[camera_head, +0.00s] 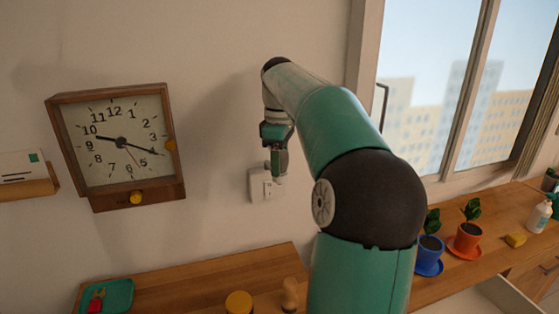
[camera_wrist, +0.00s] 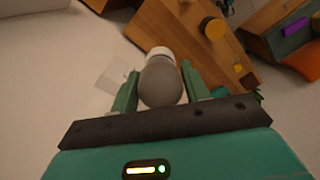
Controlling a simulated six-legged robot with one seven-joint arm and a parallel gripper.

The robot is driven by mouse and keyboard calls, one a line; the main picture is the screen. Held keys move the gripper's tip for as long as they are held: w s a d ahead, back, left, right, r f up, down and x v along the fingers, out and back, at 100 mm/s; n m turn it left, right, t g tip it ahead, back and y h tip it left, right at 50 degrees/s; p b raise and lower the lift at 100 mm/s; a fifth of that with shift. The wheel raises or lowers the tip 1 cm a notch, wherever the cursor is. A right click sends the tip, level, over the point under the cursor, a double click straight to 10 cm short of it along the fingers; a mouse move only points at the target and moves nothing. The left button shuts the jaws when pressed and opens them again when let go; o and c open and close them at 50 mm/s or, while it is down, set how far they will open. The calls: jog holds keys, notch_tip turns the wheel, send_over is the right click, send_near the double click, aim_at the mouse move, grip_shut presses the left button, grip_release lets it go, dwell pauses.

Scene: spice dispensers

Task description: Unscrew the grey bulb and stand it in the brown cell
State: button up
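The grey bulb (camera_wrist: 161,84) shows in the wrist view between the two green fingers of my gripper (camera_wrist: 160,90). The fingers lie against its sides, and its white end (camera_wrist: 160,53) points away from my palm. In the head view my gripper (camera_head: 277,165) hangs pointing down in front of the wall, above the wooden table. The bulb is too small there to make out clearly. I cannot pick out the brown cell with certainty in either view.
The wooden table (camera_head: 200,287) below bears a yellow-lidded jar (camera_head: 238,302), a wooden peg-like piece (camera_head: 290,294) and a green tray (camera_head: 119,296). A wall plate (camera_head: 257,187) is behind my gripper. A clock (camera_head: 116,145) hangs left. Potted plants (camera_head: 466,238) stand right.

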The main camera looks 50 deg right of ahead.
jog(key=c, duration=0.5)
jog(key=n, duration=0.6)
jog(key=shift+n, duration=0.4)
jog(key=shift+c, duration=0.2)
jog(key=shift+n, duration=1.2)
jog(key=shift+n, duration=0.6)
jog(key=shift+c, duration=0.2)
jog(key=n, duration=0.3)
jog(key=shift+r+n, duration=0.1)
jog(key=shift+n, duration=0.3)
jog(key=shift+o, duration=0.9)
jog(key=shift+c, duration=0.4)
